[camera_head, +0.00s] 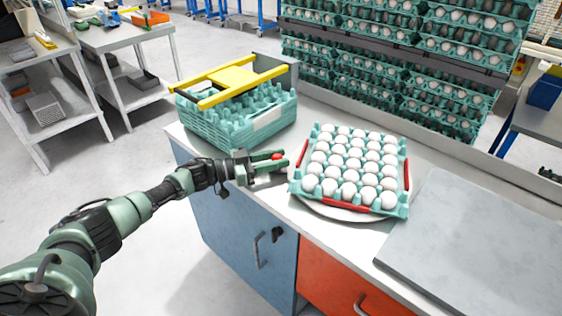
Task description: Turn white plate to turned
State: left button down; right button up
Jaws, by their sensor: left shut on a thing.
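The round white plate (345,215) lies on the counter. Only its front rim shows, because a teal egg tray (401,208) filled with white eggs rests on top of it. The tray has red strips along its sides. My left gripper (279,160) is at the left of the plate and tray, just above the counter's front part. It is shut on a small red piece (278,156) between its fingers; I cannot tell whether this joins the plate. My right gripper is not in view.
A stack of empty teal trays (221,125) with a yellow frame (236,77) stands behind the left gripper. A flat grey panel (480,245) lies at the right. Racks of egg trays (400,60) stand behind the counter (310,213).

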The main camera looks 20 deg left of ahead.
pick_arm(q)
jog(key=shift+f, duration=0.1)
jog(key=c, duration=1.1)
grip_release()
jog(key=shift+o, duration=0.2)
jog(key=b+v, duration=0.1)
jog(key=v, duration=0.6)
jog(key=shift+s+a, duration=0.25)
jog(key=shift+s, duration=0.05)
